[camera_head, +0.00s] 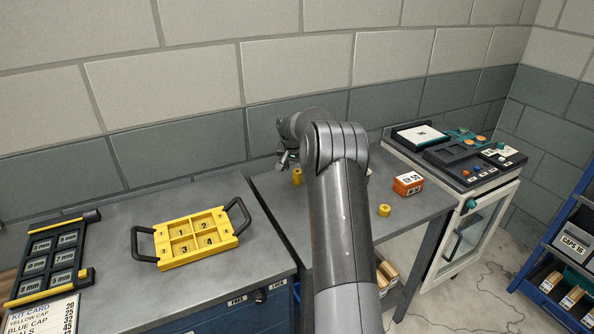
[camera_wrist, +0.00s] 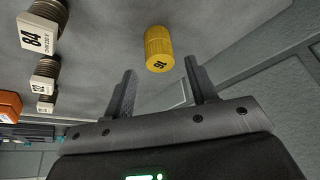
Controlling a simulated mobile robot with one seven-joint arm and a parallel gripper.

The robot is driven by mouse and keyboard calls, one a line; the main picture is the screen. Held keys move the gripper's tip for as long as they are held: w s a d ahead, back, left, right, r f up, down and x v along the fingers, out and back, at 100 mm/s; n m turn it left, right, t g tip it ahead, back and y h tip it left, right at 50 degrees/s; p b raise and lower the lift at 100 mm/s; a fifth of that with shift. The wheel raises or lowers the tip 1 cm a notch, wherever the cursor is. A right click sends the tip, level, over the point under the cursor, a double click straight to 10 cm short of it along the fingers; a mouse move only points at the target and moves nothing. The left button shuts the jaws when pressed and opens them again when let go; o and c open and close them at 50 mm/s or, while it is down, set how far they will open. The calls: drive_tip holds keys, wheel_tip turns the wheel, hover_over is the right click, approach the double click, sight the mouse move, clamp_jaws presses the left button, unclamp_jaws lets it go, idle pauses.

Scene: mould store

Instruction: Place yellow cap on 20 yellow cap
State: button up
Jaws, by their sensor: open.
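A yellow cap (camera_head: 297,176) stands on the grey bench close to my gripper (camera_head: 286,160). A second, lower yellow cap (camera_head: 384,210) sits on the same bench to the right of my arm. In the wrist view, a yellow ribbed cylinder (camera_wrist: 158,45) with a dark number on its end lies just beyond and between my fingertips (camera_wrist: 163,76). The number is turned and I cannot read it surely. My gripper is open, with nothing between its fingers. Threaded grey pieces with white number blocks, one reading 84 (camera_wrist: 42,30), stand to the left; my arm hides them in the head view.
An orange box (camera_head: 408,184) stands at the bench's right. A yellow tray (camera_head: 193,262) with numbered compartments and black handles lies on the left bench. A black rack (camera_head: 52,262) and a kit card (camera_head: 42,318) are at far left. A panelled cabinet (camera_head: 470,172) stands right.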

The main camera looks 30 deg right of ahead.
drive_tip(key=v, duration=1)
drive_tip(key=s+a+r+n+t, duration=0.1)
drive_tip(key=s+a+r+n, duration=0.1)
drive_tip(key=s+a+r, duration=0.7)
drive_tip(key=s+a+r+n, duration=0.2)
drive_tip(key=s+a+r, duration=0.2)
drive_tip(key=s+a, duration=0.5)
drive_tip(key=s+a+f+n+y, duration=0.1)
drive_tip(key=s+a, duration=0.1)
drive_tip(key=s, duration=0.7)
drive_tip(key=s+a+f+n+y, duration=0.1)
drive_tip(key=s+a+f, duration=0.1)
drive_tip(key=s, duration=0.7)
drive_tip(key=s+a+f+n+t, duration=0.1)
drive_tip(key=s+a+f, duration=0.1)
drive_tip(key=s, duration=0.7)
drive_tip(key=shift+s+a+n+y, duration=0.3)
drive_tip(key=shift+s+n+y, duration=0.05)
drive_tip(key=shift+n+y, duration=0.05)
